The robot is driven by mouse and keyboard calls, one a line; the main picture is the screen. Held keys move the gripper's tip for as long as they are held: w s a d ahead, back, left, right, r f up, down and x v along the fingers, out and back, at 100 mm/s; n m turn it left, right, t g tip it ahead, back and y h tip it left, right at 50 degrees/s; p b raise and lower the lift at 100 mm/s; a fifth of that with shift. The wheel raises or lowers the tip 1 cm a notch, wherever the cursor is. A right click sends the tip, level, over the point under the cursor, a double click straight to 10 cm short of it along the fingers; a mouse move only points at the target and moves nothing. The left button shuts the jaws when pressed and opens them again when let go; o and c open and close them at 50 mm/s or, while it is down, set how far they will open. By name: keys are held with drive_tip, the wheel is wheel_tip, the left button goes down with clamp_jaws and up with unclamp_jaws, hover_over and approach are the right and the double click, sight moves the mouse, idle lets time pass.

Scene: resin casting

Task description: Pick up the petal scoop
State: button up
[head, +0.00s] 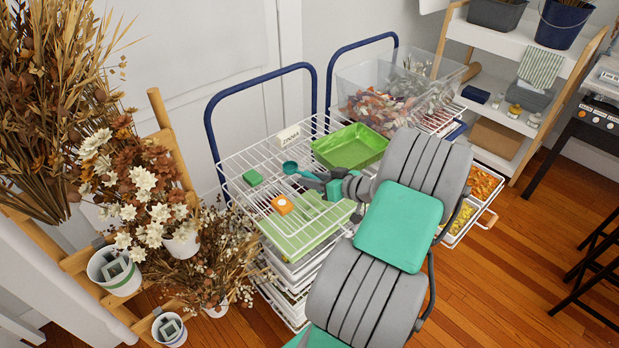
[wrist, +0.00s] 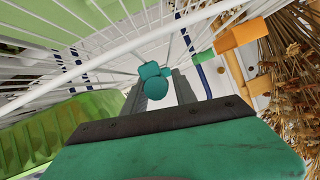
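The petal scoop (head: 290,168) is small and teal, with a round bowl and a short handle pointing right towards my gripper. It is over the upper wire rack of the cart. My gripper (head: 312,181) is just right of the scoop, its dark fingers close to the handle. Whether a finger touches the scoop is unclear.
A blue cart handle (head: 262,75) rises behind. Dried flowers (head: 150,190) crowd the left.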

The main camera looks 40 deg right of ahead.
drive_tip(key=shift+c, duration=0.5)
clamp_jaws()
drive_tip(key=shift+r, duration=0.1)
